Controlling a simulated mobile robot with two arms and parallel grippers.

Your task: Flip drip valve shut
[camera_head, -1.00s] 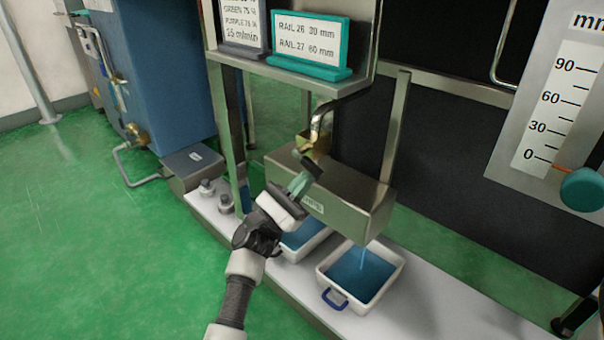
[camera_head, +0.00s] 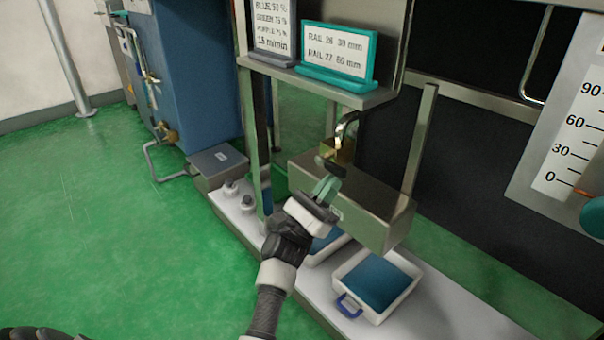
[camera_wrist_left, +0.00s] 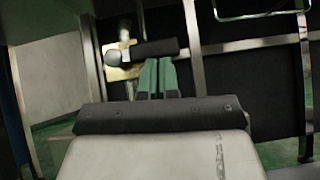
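The drip valve is a brass body (camera_head: 342,150) below a curved spout pipe, at the steel trough (camera_head: 360,205). Its black lever (camera_head: 327,165) lies crosswise in front of my left gripper (camera_head: 327,188). In the left wrist view the brass body (camera_wrist_left: 118,73) is at the upper left and the black lever (camera_wrist_left: 156,48) lies level across the fingertips. The green fingers (camera_wrist_left: 158,75) are side by side, closed, with their tips at or against the lever; I cannot tell if they touch. No liquid stream shows under the trough. My right gripper is not in view.
A white tray (camera_head: 349,274) of blue liquid with a blue handle stands below the trough; another is partly hidden behind my left arm. Signs stand on the shelf (camera_head: 290,70) above. A steel post (camera_head: 418,140) stands right of the valve. Green floor is free at left.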

